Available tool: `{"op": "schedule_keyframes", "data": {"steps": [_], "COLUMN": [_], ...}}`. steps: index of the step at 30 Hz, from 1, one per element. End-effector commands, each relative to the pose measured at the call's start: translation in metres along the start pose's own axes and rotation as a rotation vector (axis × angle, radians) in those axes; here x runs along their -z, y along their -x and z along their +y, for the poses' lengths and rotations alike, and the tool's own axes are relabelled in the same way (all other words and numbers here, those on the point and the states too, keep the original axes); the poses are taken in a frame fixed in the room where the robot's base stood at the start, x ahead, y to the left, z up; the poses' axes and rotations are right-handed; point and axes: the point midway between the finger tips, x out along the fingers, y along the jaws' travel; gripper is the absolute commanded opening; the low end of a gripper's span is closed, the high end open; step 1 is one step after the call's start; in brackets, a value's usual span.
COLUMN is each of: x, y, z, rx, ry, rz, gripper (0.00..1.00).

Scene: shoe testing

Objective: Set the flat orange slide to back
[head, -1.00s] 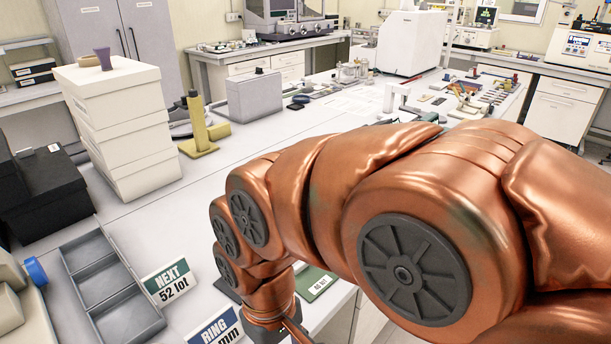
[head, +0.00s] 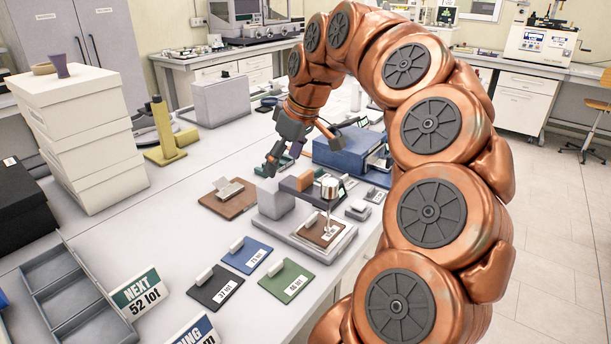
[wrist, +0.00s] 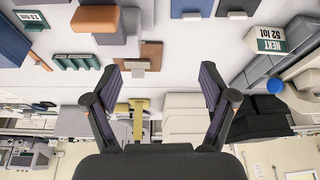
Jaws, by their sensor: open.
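A flat orange-brown piece (head: 297,183) sits on top of a grey tester (head: 273,200), beside its upright silver cylinder (head: 329,187). It also shows at the top left of the wrist view (wrist: 95,18). I cannot tell which way it is set. My gripper (head: 285,158) is above the table, behind and a little left of the tester, apart from the orange piece. In the wrist view my gripper (wrist: 160,76) has its two fingers wide apart with nothing between them.
A brown plate (head: 228,198) lies left of the tester. Blue (head: 246,256), black (head: 214,288) and green (head: 287,281) plates lie in front. A blue box (head: 345,150) stands behind right.

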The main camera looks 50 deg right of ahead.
Motion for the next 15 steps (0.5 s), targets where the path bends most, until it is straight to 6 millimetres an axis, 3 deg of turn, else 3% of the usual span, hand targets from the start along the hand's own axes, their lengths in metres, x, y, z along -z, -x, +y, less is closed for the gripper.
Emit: {"op": "schedule_keyframes", "data": {"steps": [1, 3, 6, 10, 15], "x": [-0.006, -0.015, -0.027, -0.035, -0.035], "y": [0.001, 0.004, 0.006, 0.007, 0.002], "z": [0.021, 0.042, 0.064, 0.077, 0.079], "rx": [-0.009, -0.021, -0.032, -0.038, -0.04], "ry": [-0.025, -0.047, -0.07, -0.085, -0.085], "rz": [0.011, 0.023, 0.029, 0.032, 0.031], "gripper": [0.83, 0.83, 0.83, 0.83, 0.83]}}
